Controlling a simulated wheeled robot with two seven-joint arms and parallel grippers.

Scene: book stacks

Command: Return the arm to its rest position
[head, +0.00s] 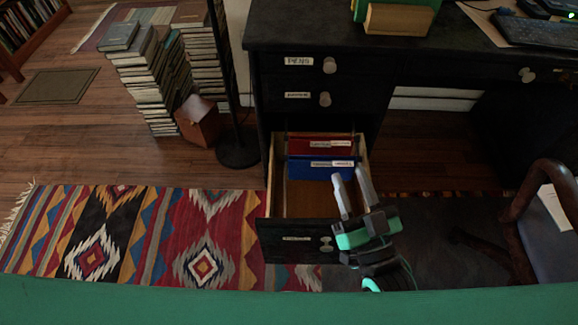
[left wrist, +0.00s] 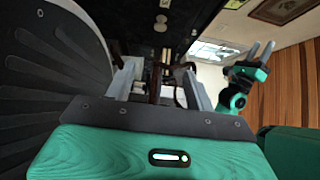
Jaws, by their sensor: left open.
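My right gripper (head: 352,180) is in the head view, over the right front part of the pulled-out bottom drawer (head: 296,240). Its two pale fingers point up the picture, apart, with nothing between them. A blue folder (head: 310,172) and a red folder (head: 305,147) stand at the back of the drawer, apart from the fingers. My left gripper (left wrist: 160,78) shows in the left wrist view with its fingers wide apart and empty. It is not in the head view. The right gripper (left wrist: 262,52) also shows at the right of the left wrist view.
The dark desk (head: 300,30) stands behind, its upper drawers shut. A wooden chair (head: 530,215) is at the right. Book stacks (head: 150,85), a brown box (head: 198,122) and a black stand base (head: 238,150) are at the left. A patterned rug (head: 140,235) covers the floor.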

